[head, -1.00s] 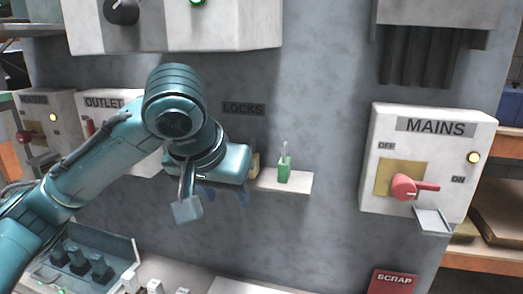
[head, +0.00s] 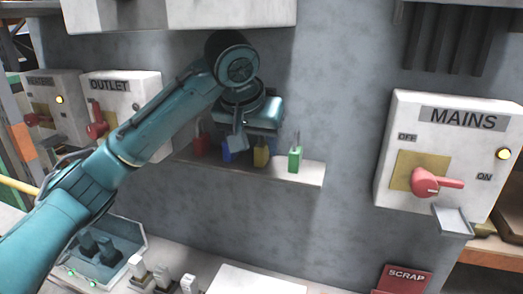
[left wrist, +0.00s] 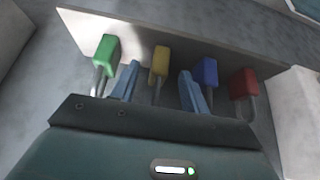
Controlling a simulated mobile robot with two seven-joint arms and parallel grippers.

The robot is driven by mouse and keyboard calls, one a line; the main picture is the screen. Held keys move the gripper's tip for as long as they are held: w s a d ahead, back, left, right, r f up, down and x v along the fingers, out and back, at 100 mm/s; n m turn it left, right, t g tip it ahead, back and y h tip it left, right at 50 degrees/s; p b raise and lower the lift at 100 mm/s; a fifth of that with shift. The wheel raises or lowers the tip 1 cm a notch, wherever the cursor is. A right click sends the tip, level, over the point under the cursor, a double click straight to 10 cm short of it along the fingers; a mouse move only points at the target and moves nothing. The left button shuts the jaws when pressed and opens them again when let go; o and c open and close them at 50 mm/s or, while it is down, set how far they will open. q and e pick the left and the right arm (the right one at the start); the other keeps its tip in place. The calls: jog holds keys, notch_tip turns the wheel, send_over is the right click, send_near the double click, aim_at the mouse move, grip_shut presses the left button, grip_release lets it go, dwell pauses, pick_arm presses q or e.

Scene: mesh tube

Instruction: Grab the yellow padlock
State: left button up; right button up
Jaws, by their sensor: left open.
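The yellow padlock (head: 261,153) stands on a small wall shelf (head: 312,174), between a blue padlock (head: 227,151) and a green padlock (head: 295,160). A red padlock (head: 201,146) is at the left. My left gripper is just above the row in the head view, its fingers mostly hidden by the wrist. In the left wrist view my left gripper (left wrist: 160,70) is open and empty. The yellow padlock (left wrist: 160,58) appears between its two blue fingers, shackle toward the gripper. I cannot tell how deep it sits between them. My right gripper is not in view.
A MAINS switch box (head: 450,150) with a red handle is on the right, and an OUTLET box (head: 125,95) on the left. A white counter below holds an open grey box (head: 100,250). A red SCRAP container (head: 405,280) is at the bottom right.

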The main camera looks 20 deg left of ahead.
aim_at(262, 143)
pick_arm(q)
jog(key=shift+w+f, duration=0.3)
jog(key=shift+w, duration=0.45)
jog(key=shift+w+f, duration=0.25)
jog(key=shift+w, duration=0.5)
grip_shut()
